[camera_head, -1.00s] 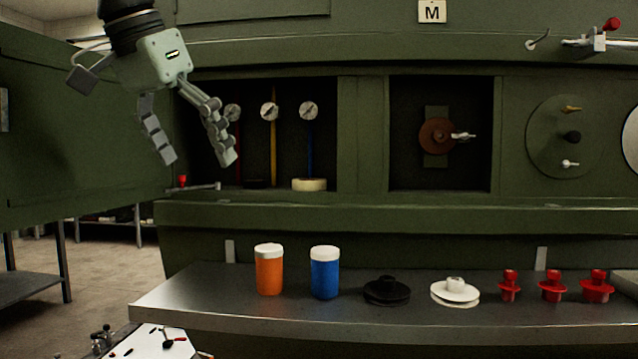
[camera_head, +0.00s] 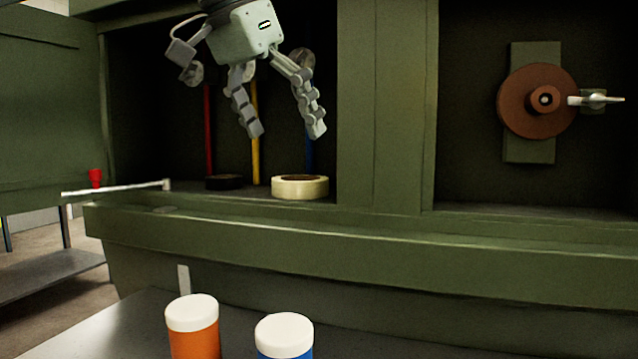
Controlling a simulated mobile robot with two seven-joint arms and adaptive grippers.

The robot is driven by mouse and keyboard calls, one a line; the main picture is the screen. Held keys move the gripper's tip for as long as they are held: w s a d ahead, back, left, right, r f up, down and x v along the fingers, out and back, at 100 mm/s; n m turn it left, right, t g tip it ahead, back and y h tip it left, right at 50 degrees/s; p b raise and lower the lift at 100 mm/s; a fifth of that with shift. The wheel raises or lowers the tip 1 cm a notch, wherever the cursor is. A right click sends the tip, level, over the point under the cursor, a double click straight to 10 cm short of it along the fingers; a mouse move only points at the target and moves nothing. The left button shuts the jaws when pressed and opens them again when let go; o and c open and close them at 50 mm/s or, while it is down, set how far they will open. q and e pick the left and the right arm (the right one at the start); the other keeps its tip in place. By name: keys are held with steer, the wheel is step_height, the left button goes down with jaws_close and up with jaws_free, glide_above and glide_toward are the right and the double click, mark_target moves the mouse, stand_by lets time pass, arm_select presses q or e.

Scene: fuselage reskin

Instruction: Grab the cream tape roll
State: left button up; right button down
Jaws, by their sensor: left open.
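The cream tape roll (camera_head: 300,190) lies flat on the floor of the left recess in the green panel, near the recess's right side. My left gripper (camera_head: 288,136) hangs above it with fingers pointing down. Its two fingers are spread and empty, apart from the roll. One finger is above the roll's right part, the other up and to its left. My right gripper does not show.
A black tape roll (camera_head: 225,182) lies left of the cream one. Red (camera_head: 208,130), yellow (camera_head: 255,150) and blue pipes stand behind. A green ledge (camera_head: 300,245) runs in front. Orange (camera_head: 193,335) and blue-bodied (camera_head: 285,338) white-lidded jars stand on the bench below.

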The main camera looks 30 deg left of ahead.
mark_target(300, 186)
arm_select(q)
steer(key=x, duration=0.7)
steer(key=shift+a+f, duration=0.25)
steer(key=shift+a, duration=0.1)
steer(key=c, duration=1.3)
steer(key=shift+o, duration=0.2)
steer(key=shift+r, duration=0.15)
